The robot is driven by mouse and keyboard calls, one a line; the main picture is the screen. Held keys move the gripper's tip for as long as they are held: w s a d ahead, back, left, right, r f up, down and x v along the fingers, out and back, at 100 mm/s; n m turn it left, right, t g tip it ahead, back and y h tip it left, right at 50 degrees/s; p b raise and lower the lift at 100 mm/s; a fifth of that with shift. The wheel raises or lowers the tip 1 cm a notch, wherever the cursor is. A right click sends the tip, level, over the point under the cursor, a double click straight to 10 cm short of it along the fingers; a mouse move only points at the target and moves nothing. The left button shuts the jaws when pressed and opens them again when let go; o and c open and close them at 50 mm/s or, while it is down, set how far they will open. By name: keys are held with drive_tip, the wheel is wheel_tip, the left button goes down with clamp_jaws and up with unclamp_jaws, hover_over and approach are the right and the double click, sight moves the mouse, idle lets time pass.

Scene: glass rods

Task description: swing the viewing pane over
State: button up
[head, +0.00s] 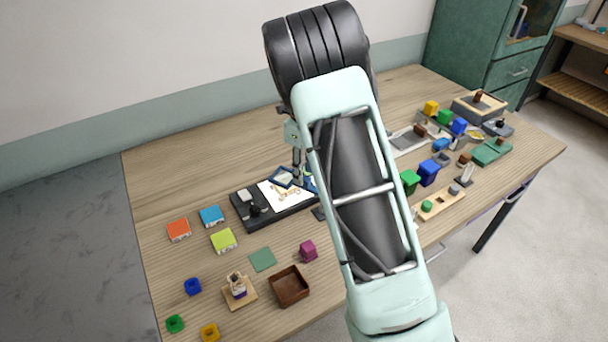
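A dark blue framed piece (280,178), which looks like the viewing pane, shows at the far side of a white sheet with yellowish marks (290,195). The sheet lies on a black board (252,215). My gripper (297,170) reaches down right at the blue frame, partly hidden behind my arm. I cannot tell whether its fingers touch the frame or are open or shut. My arm also hides the right part of the board and perhaps of the pane.
Left of the board lie orange (179,230), blue (212,216) and lime (224,241) blocks. In front are a green square (262,259), a magenta cube (308,251) and a brown tray (289,287). Several blocks and fixtures crowd the table's right. The back left is bare wood (190,165).

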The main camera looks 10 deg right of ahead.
wheel_tip(320, 180, up, 10)
idle(0.3)
drive_tip(key=shift+r, duration=0.1)
